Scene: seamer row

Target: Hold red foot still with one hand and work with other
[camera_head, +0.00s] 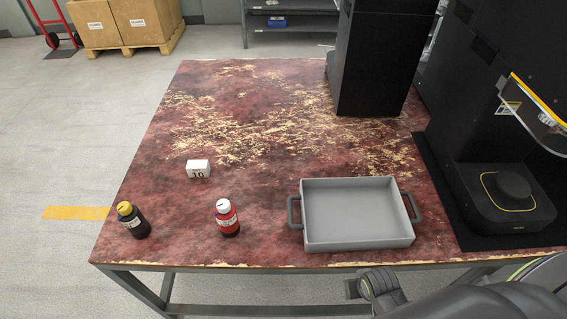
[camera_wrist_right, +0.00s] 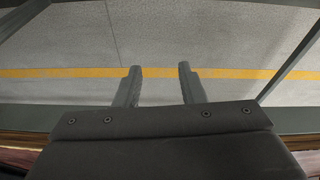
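No part that I can make out as a red foot shows in either view. The red thing nearest to that is a small bottle (camera_head: 228,218) with red contents and a white cap, upright on the worn red table (camera_head: 240,150) near its front edge. My right gripper (camera_wrist_right: 160,70) shows in the right wrist view, open, with its two fingers apart and nothing between them. Behind the fingers is grey floor with a yellow stripe. In the head view, part of my right arm shows at the bottom right. My left gripper is in neither view.
A grey tray (camera_head: 309,240) with two handles looks empty. A dark bottle with a yellow cap (camera_head: 125,208) stands at the left, and a white block marked 10 (camera_head: 198,169) lies behind. Black machines (camera_head: 380,60) fill the right side. The table's middle is clear.

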